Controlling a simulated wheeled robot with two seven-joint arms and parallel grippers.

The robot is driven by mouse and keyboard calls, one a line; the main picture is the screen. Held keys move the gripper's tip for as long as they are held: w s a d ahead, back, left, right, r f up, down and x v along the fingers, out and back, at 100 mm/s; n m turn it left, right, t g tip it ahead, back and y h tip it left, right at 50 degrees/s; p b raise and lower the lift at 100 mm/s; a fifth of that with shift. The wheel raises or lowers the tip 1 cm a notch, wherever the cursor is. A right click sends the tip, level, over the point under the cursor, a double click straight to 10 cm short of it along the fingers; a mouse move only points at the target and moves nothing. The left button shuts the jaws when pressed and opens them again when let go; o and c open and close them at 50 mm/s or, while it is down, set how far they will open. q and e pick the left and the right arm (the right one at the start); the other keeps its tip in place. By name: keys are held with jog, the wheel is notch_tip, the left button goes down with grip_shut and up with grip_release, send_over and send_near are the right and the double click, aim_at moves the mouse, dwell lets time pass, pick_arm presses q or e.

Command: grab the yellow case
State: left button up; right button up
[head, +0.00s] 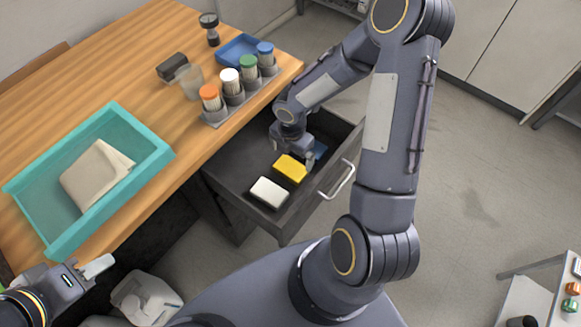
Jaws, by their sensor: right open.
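The yellow case (290,168) lies in the open dark drawer (238,177) below the wooden table. A white case (269,193) lies in the drawer nearer to me. My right gripper (309,160) is down in the drawer at the far right side of the yellow case. It is open, and the case is not visibly held; whether a finger touches it is hard to tell. My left gripper (98,266) is at the lower left, off the table's near edge and away from the drawer. Its jaw opening is not clear.
On the wooden table (60,105) stand a teal tray (155,160) with a folded cloth, a rack (215,118) of several capped containers, a blue tray (232,48) and a dark box (172,66). The drawer handle (340,181) sticks out. Open floor lies to the right.

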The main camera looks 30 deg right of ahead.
aim_at(291, 167)
notch_tip(291, 167, down, 7)
jog(key=shift+a+f+b, duration=0.1)
jog(key=shift+a+b, duration=0.05)
jog(key=shift+b, duration=0.25)
jog(key=shift+c, duration=0.4)
jog(key=c, duration=0.6)
